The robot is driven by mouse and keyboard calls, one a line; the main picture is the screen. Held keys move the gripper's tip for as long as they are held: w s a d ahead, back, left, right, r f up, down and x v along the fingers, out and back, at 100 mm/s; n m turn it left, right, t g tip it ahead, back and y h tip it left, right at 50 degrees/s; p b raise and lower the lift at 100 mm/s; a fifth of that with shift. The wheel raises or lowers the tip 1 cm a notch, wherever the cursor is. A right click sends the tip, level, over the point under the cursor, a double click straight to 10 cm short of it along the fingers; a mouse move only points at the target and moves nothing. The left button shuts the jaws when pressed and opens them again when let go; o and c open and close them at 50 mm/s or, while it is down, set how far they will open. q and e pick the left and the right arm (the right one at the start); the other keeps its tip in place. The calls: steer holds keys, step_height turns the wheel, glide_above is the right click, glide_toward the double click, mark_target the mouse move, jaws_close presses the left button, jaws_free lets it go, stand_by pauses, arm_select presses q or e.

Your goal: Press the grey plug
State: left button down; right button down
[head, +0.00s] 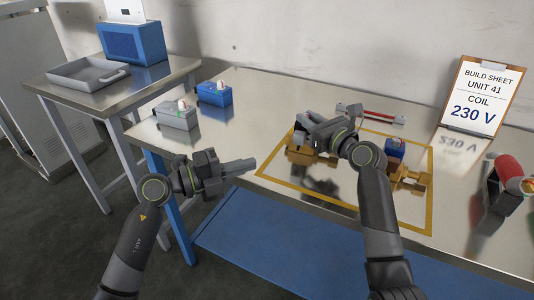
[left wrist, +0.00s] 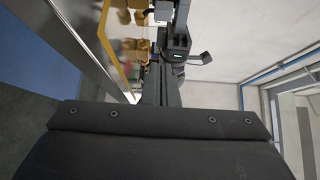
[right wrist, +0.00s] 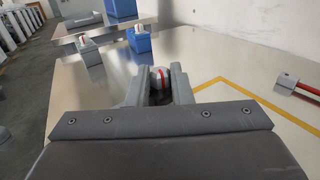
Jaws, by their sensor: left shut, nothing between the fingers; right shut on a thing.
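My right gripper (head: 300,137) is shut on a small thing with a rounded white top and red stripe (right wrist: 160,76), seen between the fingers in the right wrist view. Its body is hidden by the fingers, so I cannot tell whether it is the grey plug. The gripper is over a gold block (head: 298,158) inside the yellow outline; I cannot tell if the held thing touches the block. A grey block with a red-and-white top (head: 178,119) stands at the table's left end.
A blue block (head: 212,95) stands behind the grey one. Another blue block (head: 395,149) stands near a second gold piece (head: 411,180). A red bar (head: 375,115) lies behind. A build sheet (head: 478,97) reads COIL 230 V. A red-and-black object (head: 507,172) is at right.

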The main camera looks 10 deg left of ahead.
mark_target(294, 140)
arm_select(q)
steer(key=x, duration=0.9)
steer(key=shift+w+d+r, duration=0.1)
steer(key=shift+d+r, duration=0.1)
steer(key=shift+d, duration=0.15)
steer(key=shift+w+d+f, duration=0.1)
steer(key=shift+w+d, duration=0.05)
steer(key=shift+w, duration=0.9)
steer(key=shift+w+d, duration=0.15)
steer(key=shift+w, duration=0.75)
steer(key=shift+w+d, duration=0.15)
steer(key=shift+w, duration=0.9)
arm_select(e)
steer(key=shift+a, duration=0.1)
